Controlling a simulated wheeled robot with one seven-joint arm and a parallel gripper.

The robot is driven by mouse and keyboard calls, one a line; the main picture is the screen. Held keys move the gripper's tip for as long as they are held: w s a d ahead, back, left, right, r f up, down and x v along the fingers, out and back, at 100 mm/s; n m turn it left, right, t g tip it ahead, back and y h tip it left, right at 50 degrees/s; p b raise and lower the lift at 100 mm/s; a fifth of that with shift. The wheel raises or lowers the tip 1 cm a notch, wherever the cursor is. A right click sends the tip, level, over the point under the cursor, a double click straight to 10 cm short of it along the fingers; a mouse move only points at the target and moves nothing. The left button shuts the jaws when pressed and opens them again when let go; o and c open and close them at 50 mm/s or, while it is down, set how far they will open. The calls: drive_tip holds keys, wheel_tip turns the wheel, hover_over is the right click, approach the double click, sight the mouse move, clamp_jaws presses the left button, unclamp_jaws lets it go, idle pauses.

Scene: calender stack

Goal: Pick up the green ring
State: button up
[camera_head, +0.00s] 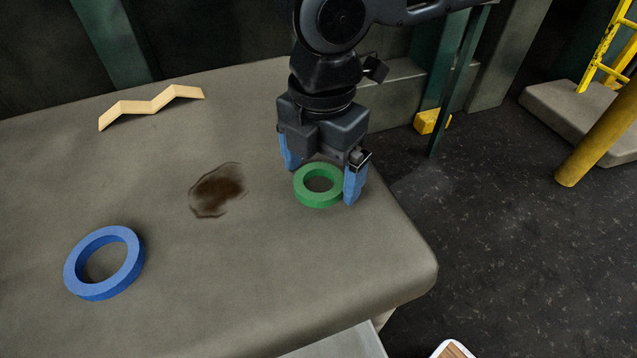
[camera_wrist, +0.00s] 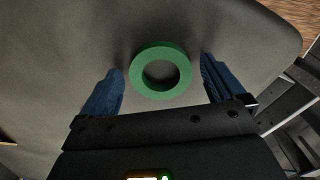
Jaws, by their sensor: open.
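The green ring (camera_head: 306,196) lies flat on the grey table (camera_head: 270,290), near its right edge. My gripper (camera_head: 322,180) is over the ring with its blue fingers open, one on each side. In the wrist view the green ring (camera_wrist: 142,82) sits between and slightly beyond the fingertips of my gripper (camera_wrist: 162,72). Gaps show between the ring and both fingers there. I cannot tell exactly how high the fingertips are above the table.
A larger blue ring (camera_head: 75,274) lies at the left of the table. A tan zigzag piece (camera_head: 150,106) stands at the back left. A dark brown stain (camera_head: 217,190) marks the table left of the green ring. The table's rounded right edge is close by.

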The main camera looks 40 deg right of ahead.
drive_tip(key=shift+f, duration=0.1)
drive_tip(key=c, duration=1.1)
